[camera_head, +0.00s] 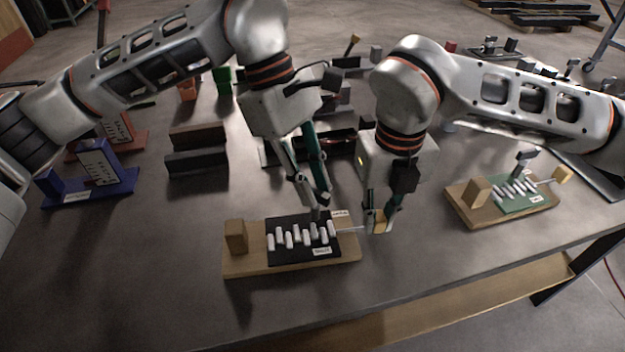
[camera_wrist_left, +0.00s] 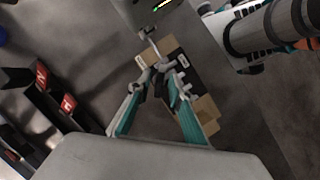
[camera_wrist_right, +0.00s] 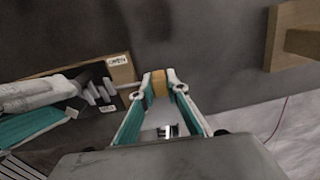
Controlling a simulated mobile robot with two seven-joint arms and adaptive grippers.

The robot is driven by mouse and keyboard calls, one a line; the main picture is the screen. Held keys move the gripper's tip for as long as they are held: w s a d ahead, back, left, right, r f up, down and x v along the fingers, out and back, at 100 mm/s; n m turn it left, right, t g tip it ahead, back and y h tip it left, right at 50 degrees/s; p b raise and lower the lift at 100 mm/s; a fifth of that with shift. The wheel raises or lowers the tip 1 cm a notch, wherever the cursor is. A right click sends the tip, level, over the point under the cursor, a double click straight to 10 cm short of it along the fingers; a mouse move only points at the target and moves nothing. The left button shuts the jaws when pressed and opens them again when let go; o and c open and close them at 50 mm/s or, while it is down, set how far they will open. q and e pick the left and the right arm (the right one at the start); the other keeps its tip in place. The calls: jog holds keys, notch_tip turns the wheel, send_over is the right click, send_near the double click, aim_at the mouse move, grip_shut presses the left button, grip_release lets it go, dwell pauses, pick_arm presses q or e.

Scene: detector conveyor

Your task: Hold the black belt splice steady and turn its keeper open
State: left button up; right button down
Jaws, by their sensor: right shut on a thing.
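The black belt splice (camera_head: 275,251) sits on a wooden base near the table's front edge, with several white knuckles in a row and a wooden block at its left end. Its keeper, a thin rod with a wooden knob (camera_head: 378,221), sticks out at the right end. My right gripper (camera_head: 380,222) is shut on the knob, which also shows between its fingers in the right wrist view (camera_wrist_right: 159,84). My left gripper (camera_head: 318,207) points down at the splice's back right edge. Its fingertips are apart in the left wrist view (camera_wrist_left: 163,72); what lies between them is unclear.
A second splice (camera_head: 522,201) with a green plate and an upright grey handle stands to the right. A blue stand (camera_head: 98,170) and dark blocks (camera_head: 197,160) stand to the left. The table in front and left of the black splice is clear.

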pick_arm(q)
grip_shut()
jog(key=shift+n, duration=0.3)
jog(key=n+t, duration=0.1)
jog(key=n, duration=0.1)
jog(key=n+t, duration=0.1)
jog(key=n, duration=0.1)
jog(key=shift+s+a+h, duration=0.1)
jog(key=shift+h, duration=0.2)
jog(key=shift+s+n+t, duration=0.1)
jog(key=shift+n+t, duration=0.7)
jog(key=shift+n, duration=1.4)
jog(key=shift+o, duration=1.9)
grip_release()
